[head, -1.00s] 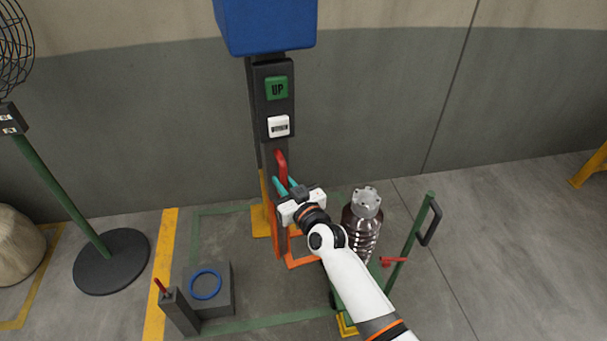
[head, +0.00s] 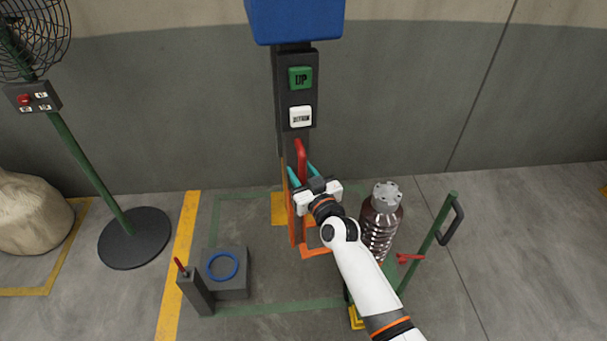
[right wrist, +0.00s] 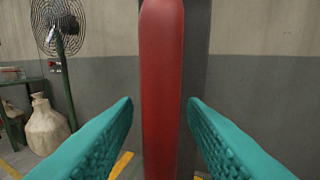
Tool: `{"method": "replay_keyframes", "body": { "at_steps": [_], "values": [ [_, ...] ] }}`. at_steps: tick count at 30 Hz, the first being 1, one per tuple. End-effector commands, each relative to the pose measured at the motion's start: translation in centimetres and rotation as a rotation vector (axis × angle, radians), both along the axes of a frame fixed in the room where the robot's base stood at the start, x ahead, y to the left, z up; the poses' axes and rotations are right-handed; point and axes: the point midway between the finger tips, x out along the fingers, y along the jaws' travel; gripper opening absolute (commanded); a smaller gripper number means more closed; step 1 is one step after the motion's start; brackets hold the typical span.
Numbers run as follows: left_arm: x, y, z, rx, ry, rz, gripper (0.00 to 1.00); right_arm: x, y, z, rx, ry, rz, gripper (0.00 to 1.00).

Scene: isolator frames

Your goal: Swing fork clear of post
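The post (head: 287,93) is a dark upright column with a green UP button and a white button below it. An orange fork (head: 320,249) shows low at its foot, partly hidden by my right arm. A red upright handle (head: 301,153) stands above the orange parts at the post's front. My right gripper (head: 301,169) has its teal fingers on either side of this handle. In the right wrist view the red handle (right wrist: 161,90) stands between the spread fingers, with a visible gap on each side. My left gripper is out of view.
A ribbed brown bottle-like spring unit (head: 381,225) with a grey cap stands right of my arm, beside a green-framed cart (head: 428,240). A grey block with a blue ring (head: 223,266) stands at front left. A fan (head: 30,45) and sack (head: 30,215) are farther left.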

Motion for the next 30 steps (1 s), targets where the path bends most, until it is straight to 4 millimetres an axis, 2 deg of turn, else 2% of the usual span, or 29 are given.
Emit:
{"method": "replay_keyframes", "body": {
  "at_steps": [4,7,15,21,25,30],
  "values": [
    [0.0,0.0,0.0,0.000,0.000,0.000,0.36,-0.7,-0.3,-0.1,0.001,0.000,0.000,0.38],
    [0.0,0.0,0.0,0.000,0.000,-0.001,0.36,-1.9,-0.7,-0.2,0.002,0.002,0.000,0.38],
    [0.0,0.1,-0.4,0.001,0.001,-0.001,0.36,-6.9,-2.7,-0.3,-0.001,0.002,-0.001,0.38],
    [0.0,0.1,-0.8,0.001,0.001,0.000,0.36,-9.9,-3.9,-0.2,-0.002,0.002,0.000,0.38],
    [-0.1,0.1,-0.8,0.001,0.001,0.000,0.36,-10.9,-4.2,-0.1,-0.001,0.001,0.000,0.38],
    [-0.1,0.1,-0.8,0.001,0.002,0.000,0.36,-11.1,-4.3,-0.1,0.000,0.001,0.000,0.38]
  ]
}}
